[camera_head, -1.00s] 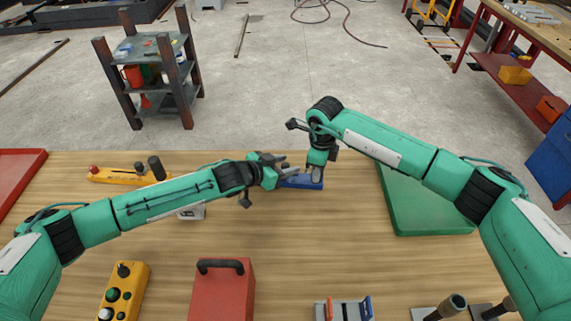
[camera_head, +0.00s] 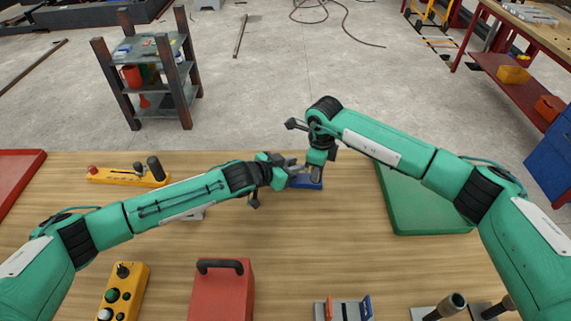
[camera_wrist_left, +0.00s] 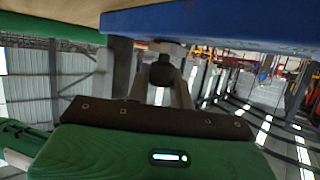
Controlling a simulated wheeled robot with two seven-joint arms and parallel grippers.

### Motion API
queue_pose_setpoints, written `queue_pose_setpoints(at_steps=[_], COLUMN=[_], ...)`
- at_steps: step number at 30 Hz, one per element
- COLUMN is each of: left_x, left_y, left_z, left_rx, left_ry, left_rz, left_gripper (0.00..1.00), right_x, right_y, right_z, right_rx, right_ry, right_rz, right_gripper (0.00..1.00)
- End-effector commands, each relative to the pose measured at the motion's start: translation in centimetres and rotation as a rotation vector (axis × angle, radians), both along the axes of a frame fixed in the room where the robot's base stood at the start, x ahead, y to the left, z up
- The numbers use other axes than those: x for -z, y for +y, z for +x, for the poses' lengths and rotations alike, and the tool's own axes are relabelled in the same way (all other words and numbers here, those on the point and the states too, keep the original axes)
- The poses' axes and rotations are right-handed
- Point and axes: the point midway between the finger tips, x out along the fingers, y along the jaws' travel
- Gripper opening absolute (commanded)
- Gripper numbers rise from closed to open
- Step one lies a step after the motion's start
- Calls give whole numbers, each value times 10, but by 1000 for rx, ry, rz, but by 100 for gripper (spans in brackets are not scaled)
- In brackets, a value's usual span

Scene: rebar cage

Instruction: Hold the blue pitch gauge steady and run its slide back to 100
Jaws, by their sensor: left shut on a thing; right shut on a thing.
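The blue pitch gauge (camera_head: 306,184) lies on the wooden table near its far edge, partly hidden by my grippers. It shows as a long blue bar across the top of the left wrist view (camera_wrist_left: 225,24). My right gripper (camera_head: 316,174) points down, shut on the gauge's right part. My left gripper (camera_head: 293,169) comes in from the left, close to the right one. In the left wrist view its fingers (camera_wrist_left: 161,78) are shut on a dark rounded knob (camera_wrist_left: 161,72), seemingly the slide's, beside the bar. The scale marks cannot be read.
A yellow bar with dark knobs (camera_head: 126,177) lies at the far left. A green panel (camera_head: 425,205) is on the right. A red box with a handle (camera_head: 222,293), a yellow button box (camera_head: 124,292) and a small grey fixture (camera_head: 343,310) stand at the front.

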Motion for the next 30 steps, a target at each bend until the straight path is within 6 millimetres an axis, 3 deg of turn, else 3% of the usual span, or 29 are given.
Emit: queue_pose_setpoints(at_steps=[2, 9, 10, 13, 23, 30], left_x=[0, 0, 0, 0, 0, 0], left_y=[-8, -9, -9, -9, -6, 26], left_z=[-1, -2, -2, -2, -2, 2], left_rx=[1, 2, 2, 2, 3, -1], left_ry=[3, 2, 2, 2, 1, -1], left_rz=[-2, -1, -1, -1, -1, 2], left_gripper=[0, 0, 24, 44, 45, 45], right_x=[-1, -1, -1, -1, -1, -1], right_y=[1, 2, 2, 3, 1, 1], right_z=[0, -1, -1, -1, 0, 0], right_rx=[-3, -5, -5, -5, -2, -2], right_ry=[0, -1, -1, 0, -2, -2], right_rz=[1, 3, 3, 3, 2, 2], right_gripper=[0, 0, 0, 0, 0, 0])
